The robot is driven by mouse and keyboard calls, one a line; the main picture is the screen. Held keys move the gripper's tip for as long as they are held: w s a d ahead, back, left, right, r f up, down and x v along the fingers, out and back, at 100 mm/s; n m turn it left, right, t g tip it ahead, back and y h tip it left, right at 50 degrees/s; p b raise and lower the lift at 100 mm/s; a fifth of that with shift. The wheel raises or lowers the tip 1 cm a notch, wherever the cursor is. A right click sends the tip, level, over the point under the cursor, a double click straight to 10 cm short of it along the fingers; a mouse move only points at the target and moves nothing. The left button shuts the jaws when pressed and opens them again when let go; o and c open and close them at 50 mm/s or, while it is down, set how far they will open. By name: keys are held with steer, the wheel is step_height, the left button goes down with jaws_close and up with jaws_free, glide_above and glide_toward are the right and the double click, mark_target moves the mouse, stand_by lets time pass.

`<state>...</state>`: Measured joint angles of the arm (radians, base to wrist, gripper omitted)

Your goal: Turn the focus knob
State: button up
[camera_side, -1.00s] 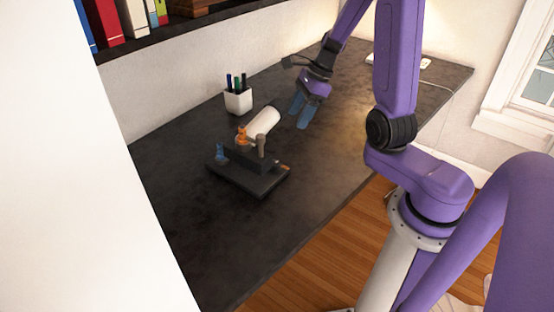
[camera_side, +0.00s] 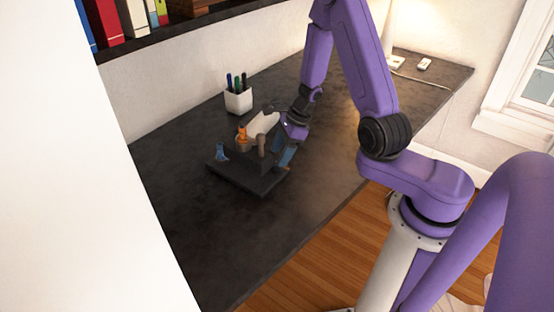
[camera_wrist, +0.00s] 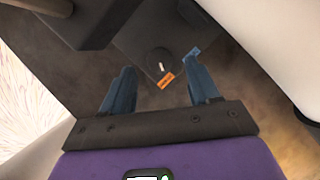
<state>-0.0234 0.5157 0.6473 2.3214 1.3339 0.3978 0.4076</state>
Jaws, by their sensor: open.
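A dark device with a flat black base (camera_side: 240,180) and a white tube (camera_side: 262,126) stands on the desk. In the wrist view, a round dark knob (camera_wrist: 160,62) with a white mark sits on the device's dark face. An orange tag (camera_wrist: 166,80) lies beside it and a blue tag (camera_wrist: 193,53) is to its right; their lettering is unreadable. Contact with the knob cannot be told.
The device also carries a blue piece (camera_side: 221,152), an orange piece (camera_side: 242,134) and a brown post (camera_side: 262,145). A white pen cup (camera_side: 238,101) stands behind. The dark desk (camera_side: 230,245) is clear in front. A bookshelf (camera_side: 150,42) is above.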

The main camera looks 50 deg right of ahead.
mark_target(275, 166)
steer(key=shift+x, duration=1.7)
steer(key=c, duration=1)
